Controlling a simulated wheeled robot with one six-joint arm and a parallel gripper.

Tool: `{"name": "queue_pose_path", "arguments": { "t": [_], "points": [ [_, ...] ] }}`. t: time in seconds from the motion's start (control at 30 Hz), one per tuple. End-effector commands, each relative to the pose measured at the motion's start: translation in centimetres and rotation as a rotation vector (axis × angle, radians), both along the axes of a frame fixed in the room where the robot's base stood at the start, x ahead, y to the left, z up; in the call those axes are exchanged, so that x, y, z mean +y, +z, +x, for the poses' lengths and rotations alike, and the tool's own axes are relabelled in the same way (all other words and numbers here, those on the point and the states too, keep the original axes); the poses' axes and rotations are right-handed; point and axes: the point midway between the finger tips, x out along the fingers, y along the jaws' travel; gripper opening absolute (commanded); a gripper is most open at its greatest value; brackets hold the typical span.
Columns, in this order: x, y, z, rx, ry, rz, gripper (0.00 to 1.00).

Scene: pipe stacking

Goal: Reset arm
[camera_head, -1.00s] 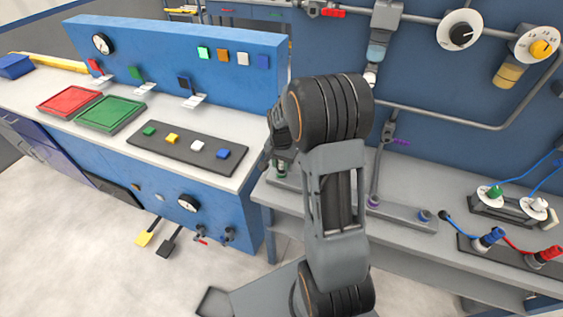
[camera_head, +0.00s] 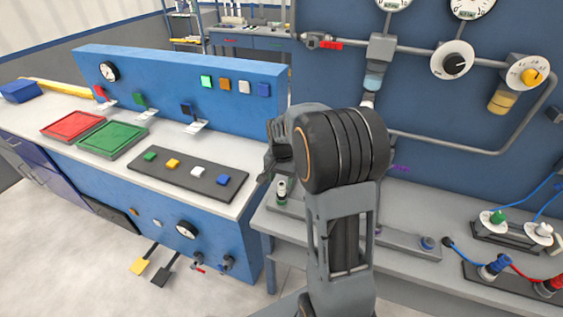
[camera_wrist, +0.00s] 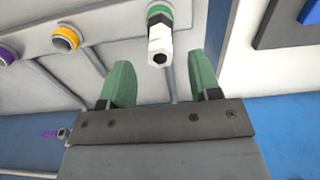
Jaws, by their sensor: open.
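In the wrist view my gripper (camera_wrist: 162,88) is open, its two green fingers spread apart with nothing between their tips. A white and green pipe piece (camera_wrist: 160,38) stands upright just beyond the gap, in a grey rack (camera_wrist: 110,28). In the head view the pipe piece (camera_head: 281,192) shows low beside my arm, at the left end of the workbench. My folded arm hides much of the rack and most of my gripper there.
Yellow (camera_wrist: 66,38) and purple (camera_wrist: 7,53) rings sit along the same rack. A grey pipe with dials (camera_head: 452,60) runs along the blue wall panel. Cable plugs (camera_head: 495,266) lie at right. A button console (camera_head: 180,95) with red and green trays stands at left.

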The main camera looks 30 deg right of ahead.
Motion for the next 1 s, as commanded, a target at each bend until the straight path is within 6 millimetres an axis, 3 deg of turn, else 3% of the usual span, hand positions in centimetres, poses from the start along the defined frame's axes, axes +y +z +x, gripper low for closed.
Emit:
{"name": "queue_pose_path", "arguments": {
  "t": [0.2,0.5,0.77,0.87,0.93,1.0],
  "points": [
    [0.0,4.4,0.1,-0.004,0.000,-0.001,0.57],
    [0.0,7.8,0.0,0.000,0.000,0.000,0.57],
    [0.0,8.4,0.0,0.000,0.007,0.000,0.57],
    [0.0,7.9,0.1,-0.011,0.090,-0.003,0.57],
    [0.3,6.5,-1.1,0.002,0.179,0.001,0.57],
    [1.0,6.3,-2.7,-0.013,0.275,-0.004,0.57]
  ]
}}
